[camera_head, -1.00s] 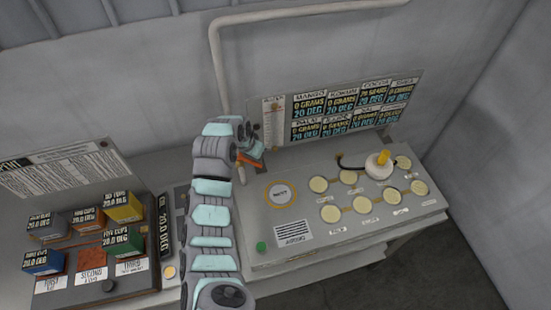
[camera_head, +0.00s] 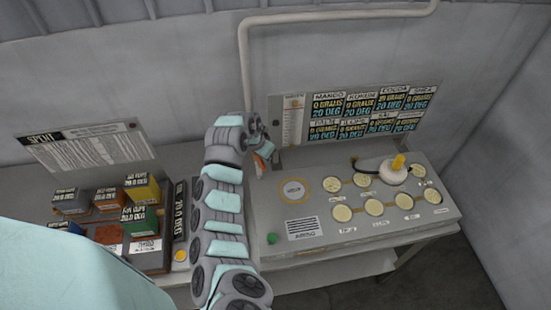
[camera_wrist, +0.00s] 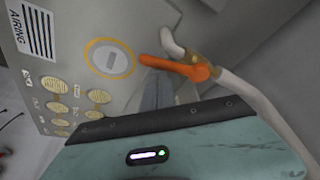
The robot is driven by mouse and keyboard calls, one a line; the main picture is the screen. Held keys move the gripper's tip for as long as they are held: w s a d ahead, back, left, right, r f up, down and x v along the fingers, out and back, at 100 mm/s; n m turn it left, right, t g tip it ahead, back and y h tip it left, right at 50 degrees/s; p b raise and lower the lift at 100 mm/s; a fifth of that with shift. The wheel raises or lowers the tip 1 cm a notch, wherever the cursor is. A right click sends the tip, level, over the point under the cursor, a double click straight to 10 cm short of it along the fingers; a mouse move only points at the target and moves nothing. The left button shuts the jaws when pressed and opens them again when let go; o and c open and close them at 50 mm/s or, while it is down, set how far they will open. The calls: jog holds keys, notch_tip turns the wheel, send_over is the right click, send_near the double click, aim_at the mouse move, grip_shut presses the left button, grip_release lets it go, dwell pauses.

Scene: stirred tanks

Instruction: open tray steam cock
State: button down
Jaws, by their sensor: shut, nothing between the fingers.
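The steam cock's orange lever (camera_wrist: 180,67) sits on a brass valve body (camera_wrist: 203,58) on a pale pipe (camera_wrist: 245,92) in the wrist view. The lever points left, towards the round tray port (camera_wrist: 110,60). My gripper (camera_wrist: 157,84) is shut and empty, its grey fingers just below the lever in the picture; I cannot tell if they touch it. In the head view my gripper (camera_head: 266,147) is at the pipe behind the panel's left end, partly hiding the orange lever (camera_head: 260,162).
The grey panel (camera_head: 285,252) carries several round tray lids and a white cap with a yellow knob (camera_head: 397,163). A display board (camera_head: 372,108) stands behind it. At left are coloured boxes (camera_head: 140,190) and a notice board (camera_head: 85,148). A wall pipe (camera_head: 243,70) rises behind my arm.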

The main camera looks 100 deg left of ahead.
dwell(0.5)
jog(key=s+a+p+v, duration=0.1)
jog(key=p+v, duration=0.4)
jog(key=v, duration=0.5)
jog(key=shift+s+a, duration=0.15)
jog(key=shift+s, duration=0.1)
